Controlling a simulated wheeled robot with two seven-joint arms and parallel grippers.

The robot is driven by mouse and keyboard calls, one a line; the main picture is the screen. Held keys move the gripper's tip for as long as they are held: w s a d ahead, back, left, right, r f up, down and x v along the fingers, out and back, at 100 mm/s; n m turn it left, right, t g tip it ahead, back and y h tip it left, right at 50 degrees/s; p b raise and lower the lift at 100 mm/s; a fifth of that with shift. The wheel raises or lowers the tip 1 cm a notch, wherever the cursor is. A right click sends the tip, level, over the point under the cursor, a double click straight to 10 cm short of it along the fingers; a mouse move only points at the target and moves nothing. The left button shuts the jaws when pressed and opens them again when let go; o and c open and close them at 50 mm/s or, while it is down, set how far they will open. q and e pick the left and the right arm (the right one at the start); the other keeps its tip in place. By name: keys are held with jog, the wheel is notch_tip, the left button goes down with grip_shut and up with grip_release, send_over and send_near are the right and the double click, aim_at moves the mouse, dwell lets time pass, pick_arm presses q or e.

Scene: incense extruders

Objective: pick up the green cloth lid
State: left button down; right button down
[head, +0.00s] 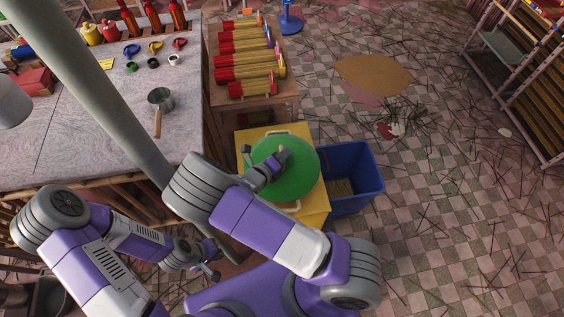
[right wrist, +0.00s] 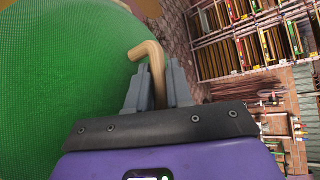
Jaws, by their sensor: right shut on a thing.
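The green cloth lid (head: 302,182) is a round disc above the yellow box (head: 316,208). My right gripper (head: 279,160) is over the lid's middle. In the right wrist view the right gripper (right wrist: 155,88) is shut on a bent tan handle (right wrist: 150,56), with the green cloth (right wrist: 60,75) filling the left side. The foot of the handle is hidden. My left gripper (head: 212,266) hangs low at the left, away from the lid, its jaws too small to read.
A blue bin (head: 370,180) stands right beside the yellow box. A small table (head: 285,92) with red and yellow tubes is behind it. A worktable (head: 100,140) with a small pan (head: 162,100) is at the left. Thin sticks litter the checked floor at the right.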

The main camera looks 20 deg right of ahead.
jog(key=shift+r, duration=0.1)
notch_tip(320, 180, up, 10)
jog(key=shift+f+p, duration=0.1)
jog(key=shift+p, duration=1.05)
jog(key=shift+s, duration=0.1)
